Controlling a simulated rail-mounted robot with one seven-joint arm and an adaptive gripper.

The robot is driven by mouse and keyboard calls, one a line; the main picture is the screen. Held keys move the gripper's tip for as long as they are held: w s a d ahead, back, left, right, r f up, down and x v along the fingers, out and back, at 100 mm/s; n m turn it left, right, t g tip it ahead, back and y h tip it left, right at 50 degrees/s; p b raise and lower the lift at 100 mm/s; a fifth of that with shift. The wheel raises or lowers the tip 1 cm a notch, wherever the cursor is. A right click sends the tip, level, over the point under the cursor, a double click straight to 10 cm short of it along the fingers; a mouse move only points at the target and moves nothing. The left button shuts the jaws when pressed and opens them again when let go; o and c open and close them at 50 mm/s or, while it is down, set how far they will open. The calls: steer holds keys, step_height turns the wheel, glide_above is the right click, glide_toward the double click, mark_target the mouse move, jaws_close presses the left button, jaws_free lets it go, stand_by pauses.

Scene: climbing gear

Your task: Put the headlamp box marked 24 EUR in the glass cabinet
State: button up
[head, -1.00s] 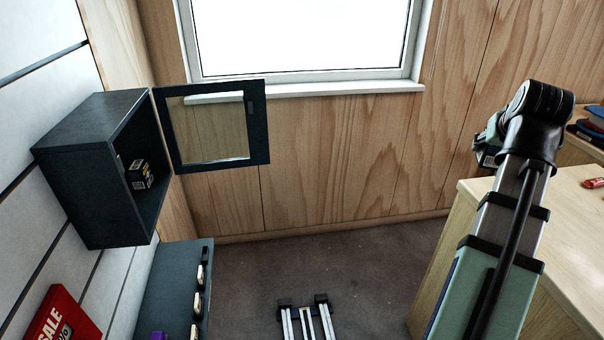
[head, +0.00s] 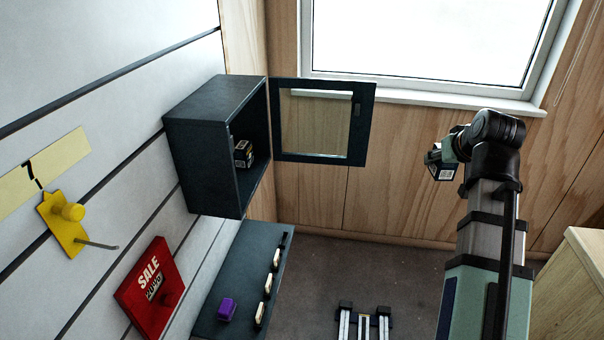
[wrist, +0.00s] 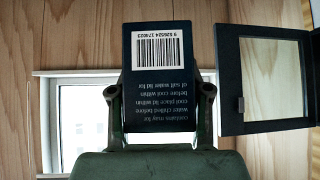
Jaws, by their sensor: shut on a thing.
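My gripper (wrist: 160,98) is shut on a dark box (wrist: 158,60), whose barcode and small print face the wrist camera. No price shows on the visible side. In the head view the held box (head: 444,172) is at the end of my arm, in the air to the right of the cabinet. The dark cabinet (head: 205,150) hangs on the left wall with its glass door (head: 366,125) swung open to the right. The door also shows in the wrist view (wrist: 231,90). A small dark box (head: 243,153) sits inside the cabinet.
A wooden counter (head: 575,290) stands at right. Air between box and door is clear.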

steer(key=w+a+f+n+g+y+p, duration=0.1)
steer(key=a+n, duration=0.3)
steer(key=a, duration=1.4)
steer(key=w+a+f+n+g+y+p, duration=0.2)
steer(key=a+f+n+y+p, duration=0.1)
steer(key=a, duration=1.5)
steer(key=w+a+f+n+g+y+p, duration=0.1)
steer(key=a+f+n+y+p, duration=0.1)
steer(key=a, duration=1.6)
steer(key=shift+w+a+f+n+y, duration=0.1)
steer(key=shift+w+a+n+y, duration=0.2)
steer(key=shift+n, duration=0.35)
steer(key=shift+w+a+n+y, duration=0.1)
steer(key=shift+n+y, duration=0.3)
steer(key=shift+n, duration=0.25)
steer(key=shift+f+p, duration=0.7)
steer(key=shift+f, duration=1.15)
steer(key=shift+a+f+p, duration=0.15)
steer(key=shift+f+p, duration=0.2)
steer(key=shift+f, duration=0.25)
steer(key=shift+f, duration=0.1)
steer(key=o, duration=1.4)
